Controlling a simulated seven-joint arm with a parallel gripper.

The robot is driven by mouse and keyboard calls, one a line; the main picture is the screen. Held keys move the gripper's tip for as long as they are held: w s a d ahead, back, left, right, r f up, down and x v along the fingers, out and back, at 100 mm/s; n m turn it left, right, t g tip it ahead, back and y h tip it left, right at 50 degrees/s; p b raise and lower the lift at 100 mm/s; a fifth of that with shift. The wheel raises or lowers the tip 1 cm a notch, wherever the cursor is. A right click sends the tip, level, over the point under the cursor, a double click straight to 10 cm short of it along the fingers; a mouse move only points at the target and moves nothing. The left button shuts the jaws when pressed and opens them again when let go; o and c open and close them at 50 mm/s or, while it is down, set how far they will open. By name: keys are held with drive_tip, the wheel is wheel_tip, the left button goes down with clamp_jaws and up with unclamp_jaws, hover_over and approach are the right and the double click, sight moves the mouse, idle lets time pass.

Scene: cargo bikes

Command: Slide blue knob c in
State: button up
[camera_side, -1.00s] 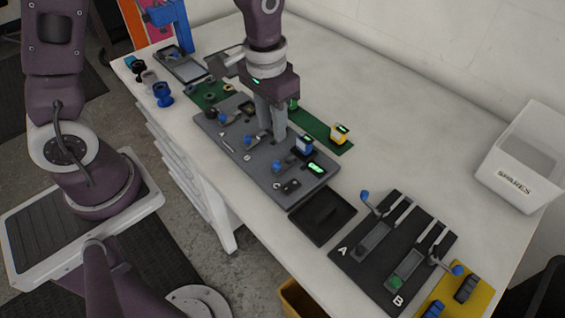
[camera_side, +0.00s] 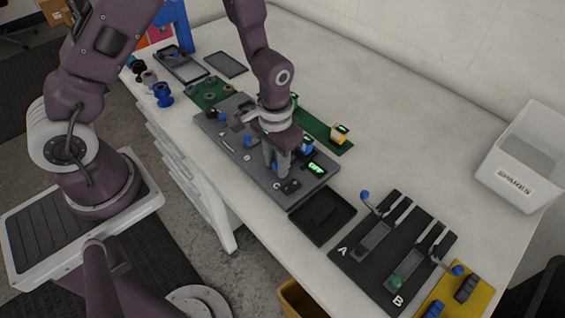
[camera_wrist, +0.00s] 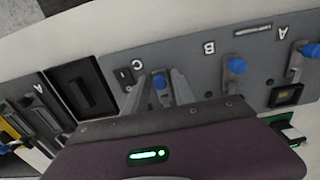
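Blue knob c (camera_wrist: 160,82) sits on the grey panel (camera_wrist: 205,68), close to the letter C, which appears upside down in the wrist view. My gripper (camera_wrist: 160,88) is over it, with one grey finger on either side of the knob. The fingers look open, with some gap around the knob; contact is not clear. In the side view my gripper (camera_side: 276,168) is low over the front end of the panel and largely hides knob c. Blue knob b (camera_wrist: 237,65) and blue knob a (camera_wrist: 311,50) stand further right in the wrist view.
A black tray (camera_side: 340,211) lies just beyond the panel's front end. A dark plate with slots A and B (camera_side: 357,262) lies further right. A white SPARES bin (camera_side: 519,168) stands at the far right. The table's back middle is clear.

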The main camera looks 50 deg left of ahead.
clamp_jaws()
drive_tip(key=shift+w, duration=1)
drive_tip(key=shift+o, duration=0.2)
unclamp_jaws()
